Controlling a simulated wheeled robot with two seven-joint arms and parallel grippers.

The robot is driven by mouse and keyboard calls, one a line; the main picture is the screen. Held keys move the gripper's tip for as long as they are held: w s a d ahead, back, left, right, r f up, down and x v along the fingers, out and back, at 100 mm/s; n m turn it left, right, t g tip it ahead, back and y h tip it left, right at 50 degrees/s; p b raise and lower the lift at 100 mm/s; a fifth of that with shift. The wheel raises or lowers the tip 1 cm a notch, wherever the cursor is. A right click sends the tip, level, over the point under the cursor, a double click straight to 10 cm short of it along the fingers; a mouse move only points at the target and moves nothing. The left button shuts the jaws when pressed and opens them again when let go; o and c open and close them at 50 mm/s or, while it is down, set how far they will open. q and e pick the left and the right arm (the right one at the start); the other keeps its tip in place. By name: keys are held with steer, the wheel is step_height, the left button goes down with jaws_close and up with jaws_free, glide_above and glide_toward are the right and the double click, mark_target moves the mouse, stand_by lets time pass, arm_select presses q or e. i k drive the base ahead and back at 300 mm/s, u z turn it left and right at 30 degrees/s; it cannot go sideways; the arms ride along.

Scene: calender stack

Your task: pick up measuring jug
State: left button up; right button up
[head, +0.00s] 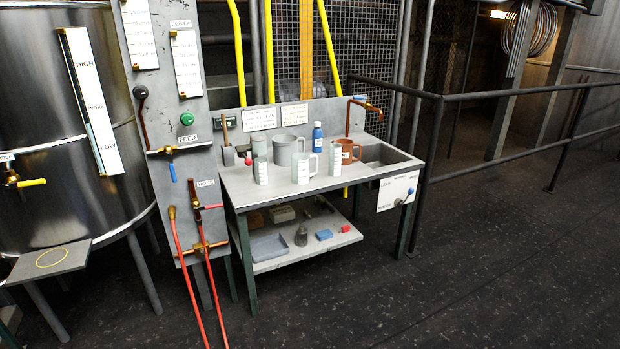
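A pale jug-like vessel (301,168) with a handle on its right side stands upright near the front middle of the grey workbench (225,185). It looks like the measuring jug, though its markings are too small to read. A narrow pale cylinder (261,173) with marks stands to its left. Neither of my grippers is in view.
A blue bottle (317,139) stands behind the jug. A sink (378,157) with a copper tap fills the bench's right end. Red hoses (185,255) hang left of the bench. A dark railing (433,165) stands to the right. Floor in front is clear.

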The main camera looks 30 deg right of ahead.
mark_target(300, 176)
steer(key=z, duration=1.2)
steer(key=i, duration=1.95)
steer(key=u, duration=1.05)
steer(key=i, duration=0.75)
steer(key=u, duration=0.6)
